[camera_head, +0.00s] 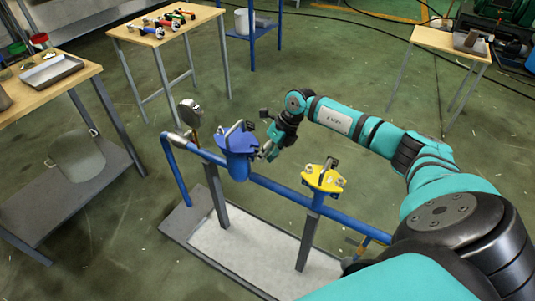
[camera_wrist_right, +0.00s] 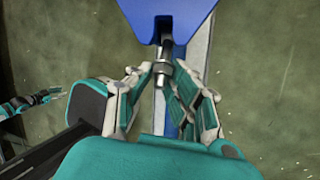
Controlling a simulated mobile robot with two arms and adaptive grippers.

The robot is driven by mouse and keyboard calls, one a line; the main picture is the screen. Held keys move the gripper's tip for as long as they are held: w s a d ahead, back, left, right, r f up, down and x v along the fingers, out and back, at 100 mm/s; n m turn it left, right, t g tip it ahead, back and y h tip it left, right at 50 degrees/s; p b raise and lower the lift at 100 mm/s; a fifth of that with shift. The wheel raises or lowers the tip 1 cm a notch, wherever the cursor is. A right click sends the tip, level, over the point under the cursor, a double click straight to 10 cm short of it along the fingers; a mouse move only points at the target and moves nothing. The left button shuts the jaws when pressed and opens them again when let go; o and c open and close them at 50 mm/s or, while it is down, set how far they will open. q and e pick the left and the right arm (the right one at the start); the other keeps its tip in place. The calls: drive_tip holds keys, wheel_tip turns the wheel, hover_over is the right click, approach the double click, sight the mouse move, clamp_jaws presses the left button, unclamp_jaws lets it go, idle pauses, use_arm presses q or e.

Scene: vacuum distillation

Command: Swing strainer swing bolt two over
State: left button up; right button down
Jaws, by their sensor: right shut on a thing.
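The blue strainer (camera_head: 237,167) stands on the blue pipe in the head view, with a lid and swing bolts on top. My right gripper (camera_head: 266,153) is at its right side, just below lid height. In the right wrist view my right gripper (camera_wrist_right: 165,88) has its fingers around a grey metal swing bolt (camera_wrist_right: 162,72), which sticks out from the strainer's blue body (camera_wrist_right: 168,18). The bolt's number cannot be read. A small teal-and-black piece like my left gripper (camera_wrist_right: 35,102) shows at the left edge of the wrist view; its jaws are unclear.
A yellow valve or cover (camera_head: 325,179) sits on the pipe to the right of the strainer. A round gauge (camera_head: 190,112) rises at the left. The blue pipe (camera_head: 275,186) runs over a grey base plate (camera_head: 205,238). Wooden-topped tables stand behind and at the left.

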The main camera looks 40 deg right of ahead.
drive_tip(key=shift+w+a+r+g+h, duration=0.1)
drive_tip(key=shift+w+r+g+h, duration=0.25)
drive_tip(key=shift+g, duration=0.35)
drive_tip(key=shift+w+a+r+g+h, duration=0.1)
drive_tip(key=shift+w+r+g+h, duration=0.2)
drive_tip(key=shift+g, duration=0.4)
drive_tip(key=shift+s, duration=0.1)
drive_tip(key=c, duration=1.4)
unclamp_jaws()
drive_tip(key=v, duration=1.2)
